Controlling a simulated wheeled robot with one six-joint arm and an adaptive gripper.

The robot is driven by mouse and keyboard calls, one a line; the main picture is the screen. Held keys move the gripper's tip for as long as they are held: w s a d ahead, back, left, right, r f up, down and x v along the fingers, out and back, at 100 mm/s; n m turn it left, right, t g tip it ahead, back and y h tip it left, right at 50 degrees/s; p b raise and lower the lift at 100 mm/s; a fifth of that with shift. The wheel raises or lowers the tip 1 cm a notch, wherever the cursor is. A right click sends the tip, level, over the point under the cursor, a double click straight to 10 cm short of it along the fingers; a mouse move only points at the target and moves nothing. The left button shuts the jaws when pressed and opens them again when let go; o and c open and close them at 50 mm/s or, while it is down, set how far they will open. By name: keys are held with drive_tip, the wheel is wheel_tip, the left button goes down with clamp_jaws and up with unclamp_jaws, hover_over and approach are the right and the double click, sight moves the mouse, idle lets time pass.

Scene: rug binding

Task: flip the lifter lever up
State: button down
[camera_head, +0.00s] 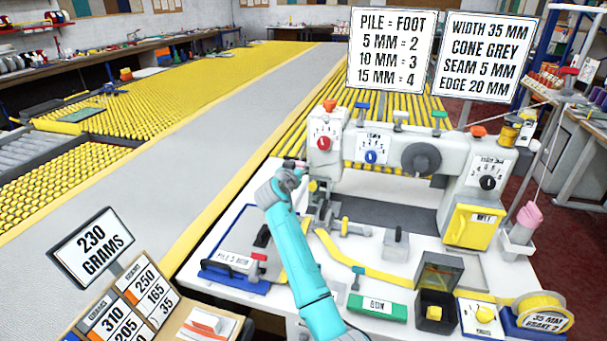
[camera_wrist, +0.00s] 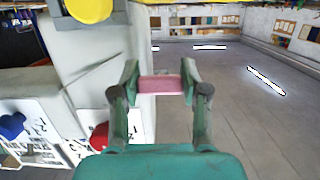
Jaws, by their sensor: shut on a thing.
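The sewing machine (camera_head: 345,143) stands on a white table, with red and blue dials on its front. My gripper (camera_head: 292,168) is at the left end of the machine head, beside the red dial. In the wrist view my gripper (camera_wrist: 161,85) is shut on a short pink bar (camera_wrist: 160,85), which appears to be the lifter lever's grip. The bar spans between both fingertips. The fingers and arm hide most of the lever in the head view, so its tilt cannot be told. The wrist view shows the machine's pale body close on the left.
A grey clamp-like block (camera_head: 396,248), a green box (camera_head: 377,306), a black open bin (camera_head: 436,300) and a yellow tape roll (camera_head: 541,310) stand on the table. Two signs (camera_head: 390,50) rise behind the machine. A weight sign (camera_head: 92,247) stands at front left.

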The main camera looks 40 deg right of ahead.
sight(301, 157)
wheel_tip(301, 157, up, 2)
drive_tip(key=shift+s+a+g+y, duration=0.1)
drive_tip(key=shift+a+g+y, duration=0.05)
drive_tip(key=shift+g+y, duration=0.5)
wheel_tip(301, 157, up, 2)
drive_tip(key=shift+r+g+y, duration=0.2)
drive_tip(key=shift+g+y, duration=0.65)
drive_tip(key=shift+y, duration=0.3)
wheel_tip(301, 157, up, 3)
drive_tip(key=shift+f+g+y, duration=0.2)
drive_tip(key=shift+g+y, duration=0.7)
drive_tip(key=shift+y, duration=0.3)
drive_tip(key=shift+w+d+r+g+y, duration=0.15)
drive_tip(key=shift+d+r+g+y, duration=0.05)
drive_tip(key=shift+r+g+y, duration=0.2)
drive_tip(key=shift+w+d+r+g+y, duration=0.15)
drive_tip(key=shift+r+g+y, duration=0.15)
drive_tip(key=shift+r+y, duration=0.1)
drive_tip(key=c, duration=0.6)
unclamp_jaws()
drive_tip(key=shift+o, duration=0.2)
